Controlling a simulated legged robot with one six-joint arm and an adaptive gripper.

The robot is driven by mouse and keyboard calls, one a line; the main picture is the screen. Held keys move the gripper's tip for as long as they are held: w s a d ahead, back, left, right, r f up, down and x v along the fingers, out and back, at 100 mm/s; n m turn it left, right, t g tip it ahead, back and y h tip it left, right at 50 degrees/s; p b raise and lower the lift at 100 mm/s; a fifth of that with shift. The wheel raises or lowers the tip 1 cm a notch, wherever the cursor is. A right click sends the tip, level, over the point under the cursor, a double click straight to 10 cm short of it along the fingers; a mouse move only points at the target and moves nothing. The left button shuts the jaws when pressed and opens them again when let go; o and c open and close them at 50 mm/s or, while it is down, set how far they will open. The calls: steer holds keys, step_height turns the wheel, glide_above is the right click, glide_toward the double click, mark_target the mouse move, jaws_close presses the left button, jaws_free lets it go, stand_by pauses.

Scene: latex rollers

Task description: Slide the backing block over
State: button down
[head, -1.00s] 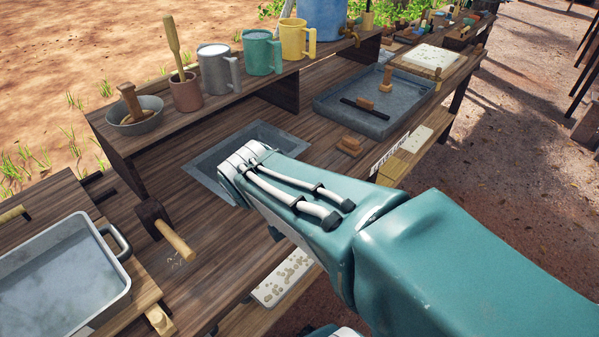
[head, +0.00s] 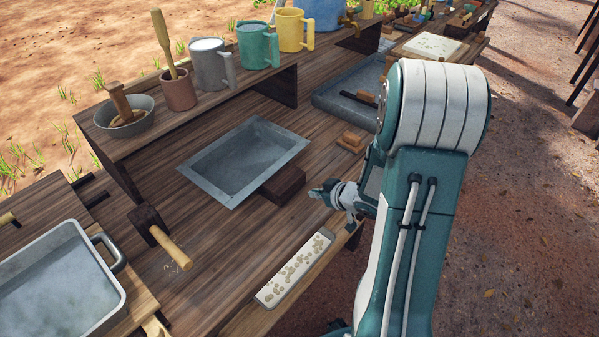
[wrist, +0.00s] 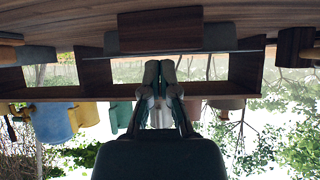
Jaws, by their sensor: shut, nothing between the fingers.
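A dark brown wooden block (head: 284,186), which I take to be the backing block, lies on the bench against the near right edge of a shallow grey metal tray (head: 225,186). My gripper (head: 316,193) is shut and empty. In the head view it is just right of the block, with a small gap showing between them. In the upside-down wrist view the block (wrist: 160,30) is straight ahead of the shut fingertips (wrist: 160,66), with the grey tray edge (wrist: 215,44) behind it. I cannot tell the exact distance.
A mallet (head: 160,235) and a large pan (head: 60,285) lie to the left. A speckled white strip (head: 295,268) lies along the bench front. A small wooden block (head: 352,141) is beyond my gripper. A shelf with mugs (head: 258,47) runs behind the tray.

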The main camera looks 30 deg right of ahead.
mark_target(280, 176)
steer(key=shift+w+a, duration=0.3)
steer(key=shift+w, duration=0.1)
steer(key=w+a, duration=0.1)
steer(key=w, duration=0.2)
steer(key=w+a, duration=0.1)
steer(key=w, duration=0.3)
steer(key=w+a+f, duration=0.1)
steer(key=w, duration=0.2)
steer(key=shift+w+a, duration=0.25)
steer(key=shift+a, duration=0.1)
steer(key=shift+f, duration=0.2)
steer(key=shift+a+f, duration=0.1)
steer(key=shift+s, duration=0.15)
